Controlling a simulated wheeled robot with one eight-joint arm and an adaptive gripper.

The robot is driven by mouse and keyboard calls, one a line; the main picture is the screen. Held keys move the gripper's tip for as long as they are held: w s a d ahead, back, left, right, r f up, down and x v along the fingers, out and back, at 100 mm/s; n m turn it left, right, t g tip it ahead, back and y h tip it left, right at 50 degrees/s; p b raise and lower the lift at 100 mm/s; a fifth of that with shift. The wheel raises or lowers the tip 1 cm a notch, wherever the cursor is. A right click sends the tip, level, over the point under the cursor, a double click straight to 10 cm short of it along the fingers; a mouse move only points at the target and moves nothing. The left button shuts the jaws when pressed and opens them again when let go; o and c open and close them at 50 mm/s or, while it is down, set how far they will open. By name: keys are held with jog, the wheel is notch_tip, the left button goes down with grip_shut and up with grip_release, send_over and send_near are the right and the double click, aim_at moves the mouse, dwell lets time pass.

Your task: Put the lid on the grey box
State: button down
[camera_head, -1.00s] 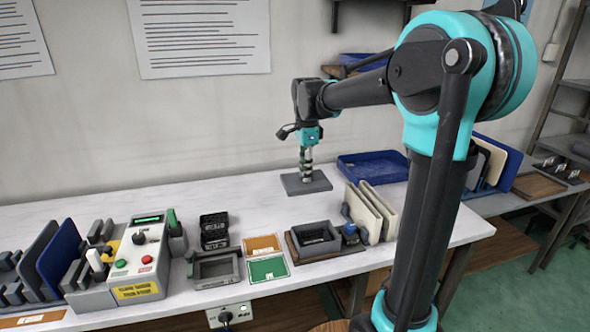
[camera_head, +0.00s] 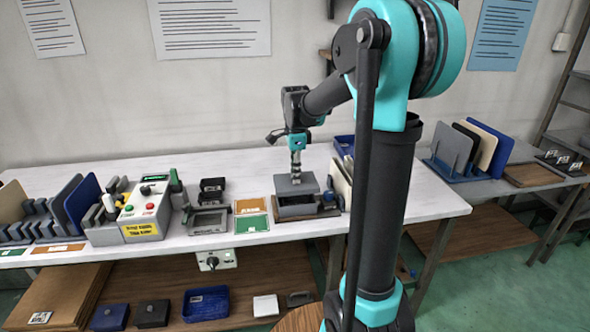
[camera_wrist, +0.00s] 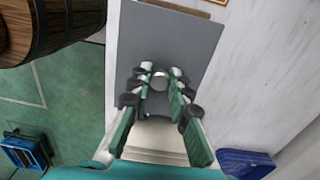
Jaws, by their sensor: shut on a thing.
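The lid (camera_head: 290,187) is a flat grey plate with a small round knob, which shows in the wrist view (camera_wrist: 161,76). My gripper (camera_head: 296,174) points down and is shut on the knob; its two fingers (camera_wrist: 160,84) are on either side of it. The lid is roughly level above the grey box (camera_head: 296,212) and covers its opening. The box stands on a brown board near the table's front edge. I cannot tell whether the lid touches the rim. In the wrist view the lid hides the box.
Tan upright panels (camera_head: 342,184) stand close at the right of the box. A blue tray (camera_wrist: 245,164) lies behind them. The white table behind the box is clear.

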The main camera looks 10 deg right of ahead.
jog(key=shift+f, duration=2.25)
jog(key=c, duration=1.3)
grip_release()
jog(key=shift+c, duration=0.2)
jog(key=shift+o, duration=0.2)
jog(key=shift+o, duration=1.4)
jog(key=shift+r, duration=3.5)
